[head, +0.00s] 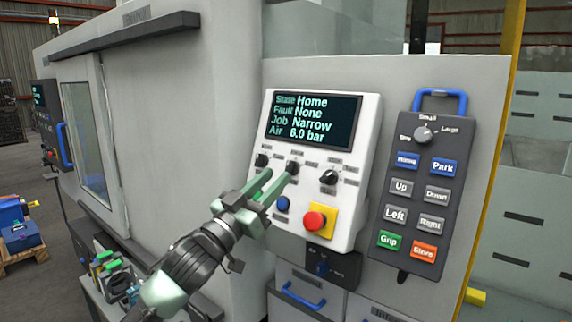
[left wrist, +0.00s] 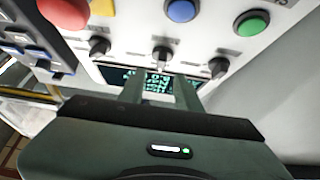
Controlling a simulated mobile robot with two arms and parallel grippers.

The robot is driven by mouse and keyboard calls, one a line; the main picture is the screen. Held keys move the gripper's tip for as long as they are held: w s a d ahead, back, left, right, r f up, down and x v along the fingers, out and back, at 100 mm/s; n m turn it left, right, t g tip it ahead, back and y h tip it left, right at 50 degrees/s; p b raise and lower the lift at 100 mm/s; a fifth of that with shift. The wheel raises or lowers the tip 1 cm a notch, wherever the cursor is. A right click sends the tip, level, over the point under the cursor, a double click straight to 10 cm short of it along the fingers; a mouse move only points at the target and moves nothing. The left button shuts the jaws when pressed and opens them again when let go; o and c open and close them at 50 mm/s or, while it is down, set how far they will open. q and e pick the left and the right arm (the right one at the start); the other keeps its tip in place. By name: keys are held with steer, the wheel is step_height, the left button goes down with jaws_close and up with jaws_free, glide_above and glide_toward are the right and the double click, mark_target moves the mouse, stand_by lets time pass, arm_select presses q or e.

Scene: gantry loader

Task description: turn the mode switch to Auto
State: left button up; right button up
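The white control panel (head: 368,150) carries three black rotary knobs in a row below its display: a left knob (head: 261,160), a middle knob (head: 292,168) and a right knob (head: 328,177). Their labels are too small to read, so I cannot tell which is the mode switch. My left gripper (head: 279,173) points at the middle knob, its two green fingers apart. In the left wrist view, the middle knob (left wrist: 162,54) lies just beyond and between the fingertips (left wrist: 160,78); contact is unclear. My right gripper is not in view.
The display (head: 313,121) reads State Home, Fault None, Job Narrow, Air 6.0 bar. A red button on yellow (head: 315,221) and a blue button (head: 282,204) sit below the knobs. A dark pendant (head: 420,195) with several buttons hangs to the right.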

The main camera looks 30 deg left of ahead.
mark_target(288, 166)
arm_select(q)
steer(key=p+x, duration=0.1)
steer(key=x, duration=0.3)
steer(key=shift+w+f, duration=0.1)
jaws_close()
